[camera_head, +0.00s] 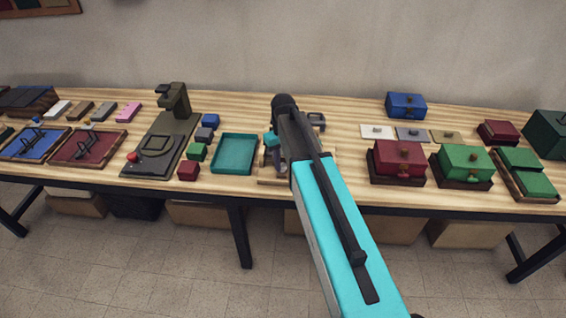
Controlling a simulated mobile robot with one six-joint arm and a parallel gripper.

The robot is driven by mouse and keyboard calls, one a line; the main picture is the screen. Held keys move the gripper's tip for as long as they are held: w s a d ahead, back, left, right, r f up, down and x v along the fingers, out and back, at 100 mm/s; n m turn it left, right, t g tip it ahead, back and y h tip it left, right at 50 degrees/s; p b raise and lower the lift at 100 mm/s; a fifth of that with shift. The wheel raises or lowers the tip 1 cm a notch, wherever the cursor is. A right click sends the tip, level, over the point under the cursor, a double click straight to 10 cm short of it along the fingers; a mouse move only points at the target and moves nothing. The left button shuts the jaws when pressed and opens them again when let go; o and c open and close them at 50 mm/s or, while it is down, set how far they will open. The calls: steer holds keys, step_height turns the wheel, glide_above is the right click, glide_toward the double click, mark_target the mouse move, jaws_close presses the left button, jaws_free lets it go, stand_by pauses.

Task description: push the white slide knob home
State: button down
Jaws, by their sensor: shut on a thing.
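My gripper (273,158) is low over a pale wooden base (268,180) at the middle of the bench, right of the teal tray. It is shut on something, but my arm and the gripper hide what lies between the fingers. I cannot make out a white slide knob there. A flat white plate (370,132) with a small raised part lies apart from the gripper, to the right of my arm.
The teal tray (234,137) and small colored blocks (188,170) stand close left of my gripper. A red lidded box (397,162) and a green lidded box (465,165) stand to the right. A dark-green stand (176,100) rises at the left.

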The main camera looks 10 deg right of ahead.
steer(key=shift+w, duration=0.1)
steer(key=shift+w+d, duration=0.35)
steer(key=shift+w, duration=0.55)
steer(key=shift+w+d, duration=0.3)
steer(key=shift+w, duration=0.6)
steer(key=c, duration=1.4)
jaws_free()
steer(key=shift+r+b, duration=0.15)
steer(key=shift+b, duration=0.15)
step_height(320, 180, up, 14)
steer(key=b, duration=0.3)
steer(key=shift+f+b, duration=0.2)
steer(key=shift+b, duration=0.1)
